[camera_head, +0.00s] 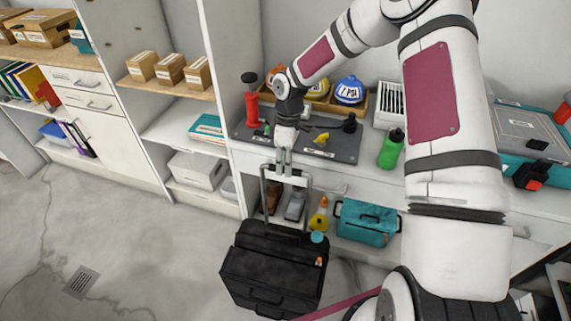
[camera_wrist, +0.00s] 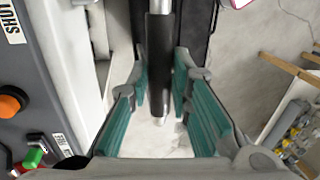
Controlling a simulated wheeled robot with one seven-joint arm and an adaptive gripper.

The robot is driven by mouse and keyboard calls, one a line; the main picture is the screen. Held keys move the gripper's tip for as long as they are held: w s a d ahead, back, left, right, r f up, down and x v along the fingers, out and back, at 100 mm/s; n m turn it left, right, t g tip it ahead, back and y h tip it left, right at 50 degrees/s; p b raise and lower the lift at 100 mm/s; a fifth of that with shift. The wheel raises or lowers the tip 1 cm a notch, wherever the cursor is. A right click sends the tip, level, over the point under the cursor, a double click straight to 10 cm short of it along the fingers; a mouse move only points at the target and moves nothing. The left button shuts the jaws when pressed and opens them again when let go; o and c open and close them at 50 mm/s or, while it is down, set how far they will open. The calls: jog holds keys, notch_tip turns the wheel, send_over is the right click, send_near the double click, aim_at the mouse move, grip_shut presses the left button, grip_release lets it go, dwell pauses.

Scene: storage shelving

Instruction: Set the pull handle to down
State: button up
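The pull handle (camera_head: 309,200) stands raised on two grey posts above a black rolling case (camera_head: 270,268) on the floor. My gripper (camera_head: 283,166) points down at the handle's top bar, in front of the shelf unit. In the wrist view, the handle's dark grip (camera_wrist: 159,55) runs lengthwise between the teal-padded fingers of my gripper (camera_wrist: 161,92). The fingers are apart, one on each side of the grip, with narrow gaps showing. Whether either fingertip touches the grip is hard to tell.
The case stands close to the shelf unit. A yellow spray bottle (camera_head: 319,216) and a teal bag (camera_head: 365,223) sit on the low shelf behind it. A green bottle (camera_head: 391,149) stands on the counter. The floor left of the case is clear.

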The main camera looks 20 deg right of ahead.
grip_shut()
notch_tip(320, 180, down, 28)
jog(key=b, duration=1.4)
jog(key=shift+f, duration=0.15)
jog(key=o, duration=0.7)
grip_release()
jog(key=shift+f, duration=0.1)
jog(key=shift+c, duration=0.2)
jog(key=shift+o, duration=0.8)
notch_tip(320, 180, up, 12)
jog(key=w+d, duration=0.1)
jog(key=w, duration=0.1)
jog(key=shift+d, duration=0.2)
